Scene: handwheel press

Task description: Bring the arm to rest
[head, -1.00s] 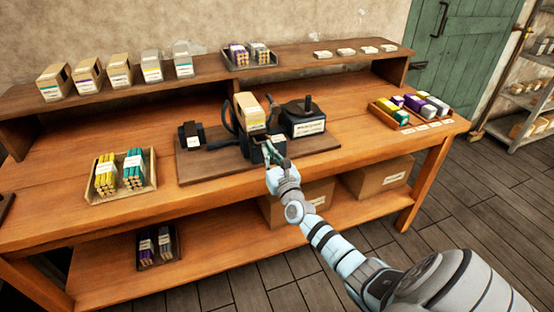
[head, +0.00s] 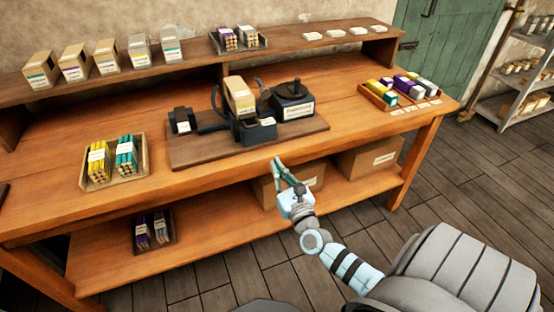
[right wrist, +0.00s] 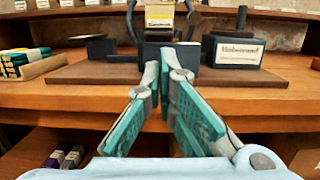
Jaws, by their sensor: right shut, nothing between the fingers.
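My right gripper (head: 278,163) is shut and empty, held in front of the bench's front edge in the head view. In the right wrist view its teal fingers (right wrist: 162,75) come together at the tips, with nothing between them. The right arm reaches in from the lower right, clear of the handwheel press (head: 255,130) on its dark board (head: 190,153). A tan box (head: 239,97) with a white label sits tilted on the press; its lower part also shows in the wrist view (right wrist: 160,18). My left gripper is not in view.
The wooden bench (head: 75,205) carries a tray of yellow and teal bundles (head: 112,162) at left and a tray of coloured blocks (head: 395,95) at right. Cartons (head: 370,156) stand on the lower shelf. Floor in front of the bench is free.

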